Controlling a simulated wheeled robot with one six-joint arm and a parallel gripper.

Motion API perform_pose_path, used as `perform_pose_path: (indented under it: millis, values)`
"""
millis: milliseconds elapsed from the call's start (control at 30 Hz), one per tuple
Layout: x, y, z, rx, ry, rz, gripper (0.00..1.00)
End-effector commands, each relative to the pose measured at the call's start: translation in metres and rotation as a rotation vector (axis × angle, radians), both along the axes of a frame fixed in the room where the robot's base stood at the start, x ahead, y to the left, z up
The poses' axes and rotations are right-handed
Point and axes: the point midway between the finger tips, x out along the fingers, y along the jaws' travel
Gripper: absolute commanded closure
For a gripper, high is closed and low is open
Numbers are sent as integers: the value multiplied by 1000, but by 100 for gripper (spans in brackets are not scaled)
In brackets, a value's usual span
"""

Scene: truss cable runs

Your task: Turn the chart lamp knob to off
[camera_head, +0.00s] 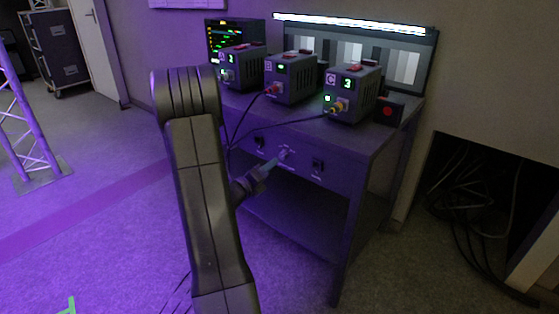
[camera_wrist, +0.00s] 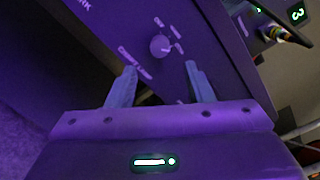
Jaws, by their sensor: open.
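The chart lamp knob (camera_wrist: 160,45) is a small round knob on the desk's front panel, with labels around it in the wrist view. In the head view the knob (camera_head: 284,153) shows small on the panel, just beyond my gripper (camera_head: 270,166). In the wrist view my gripper (camera_wrist: 160,85) is open, its two fingers apart and empty. The knob lies ahead of the fingertips, between their lines, and appears apart from them. The lit grayscale chart (camera_head: 350,55) stands on the desk's back with a bright lamp bar (camera_head: 350,24) on top.
Three boxes marked A (camera_head: 240,68), B (camera_head: 290,78) and C (camera_head: 352,92) stand on the desk, with cables hanging over its front. Switches (camera_head: 317,167) flank the knob. A dark opening with loose cables (camera_head: 480,215) is at right. A truss stands at far left.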

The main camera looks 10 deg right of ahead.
Motion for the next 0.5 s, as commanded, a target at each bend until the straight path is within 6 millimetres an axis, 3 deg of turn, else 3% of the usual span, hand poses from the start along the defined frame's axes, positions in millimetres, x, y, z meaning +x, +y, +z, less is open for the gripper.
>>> perform_pose_path:
  millis: [200, 500]
  values:
    - [28, -33, 0, -1, -1, -1, 53]
    - [46, -51, 0, 0, 1, 1, 53]
